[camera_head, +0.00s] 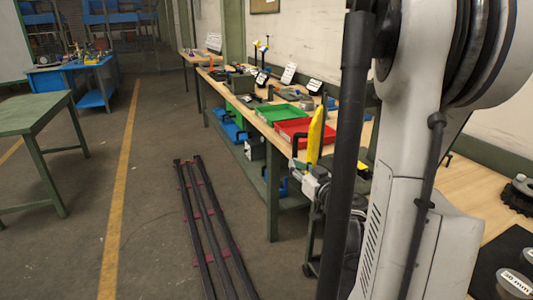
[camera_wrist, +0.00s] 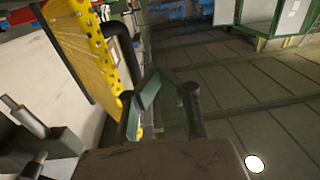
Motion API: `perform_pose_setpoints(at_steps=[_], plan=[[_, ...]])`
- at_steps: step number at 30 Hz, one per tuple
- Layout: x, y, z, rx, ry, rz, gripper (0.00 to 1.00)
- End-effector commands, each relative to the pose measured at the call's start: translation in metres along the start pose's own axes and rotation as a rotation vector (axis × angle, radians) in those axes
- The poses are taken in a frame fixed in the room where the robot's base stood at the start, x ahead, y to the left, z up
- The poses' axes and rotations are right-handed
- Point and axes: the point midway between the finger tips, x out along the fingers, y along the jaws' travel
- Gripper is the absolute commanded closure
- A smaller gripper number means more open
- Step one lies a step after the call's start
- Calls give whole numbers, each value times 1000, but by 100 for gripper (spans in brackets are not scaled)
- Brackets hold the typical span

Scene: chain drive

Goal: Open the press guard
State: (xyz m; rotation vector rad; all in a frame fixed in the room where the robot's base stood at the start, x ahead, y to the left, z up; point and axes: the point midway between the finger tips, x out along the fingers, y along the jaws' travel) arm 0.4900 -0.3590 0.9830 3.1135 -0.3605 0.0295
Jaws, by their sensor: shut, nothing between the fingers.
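The press guard (camera_wrist: 80,45) is a yellow perforated panel at the upper left of the wrist view. A black curved handle (camera_wrist: 126,52) stands off its right side. The guard also shows edge-on as a yellow upright strip in the head view (camera_head: 316,133), with a dark handle (camera_head: 296,148) at its left. My gripper (camera_wrist: 160,95) is at the lower middle of the wrist view, shut and empty, close to the guard's lower right edge and below the handle. I cannot tell whether it touches the guard. The guard's hinge side is not clear.
Grey metal press parts (camera_wrist: 35,130) are at the left of the wrist view. A long bench (camera_head: 262,122) with red (camera_head: 305,130) and green (camera_head: 280,114) trays runs behind the guard. Dark rails (camera_head: 208,225) lie on the floor. Floor right of my gripper is clear.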

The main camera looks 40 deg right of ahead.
Motion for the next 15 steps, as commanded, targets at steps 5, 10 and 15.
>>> perform_pose_setpoints(at_steps=[5, 10, 15], plan=[[-2, -2, 10, 6, -20, -31, 100], [18, -4, 10, 6, -20, -34, 100], [50, -6, 11, 5, -19, -34, 100]])
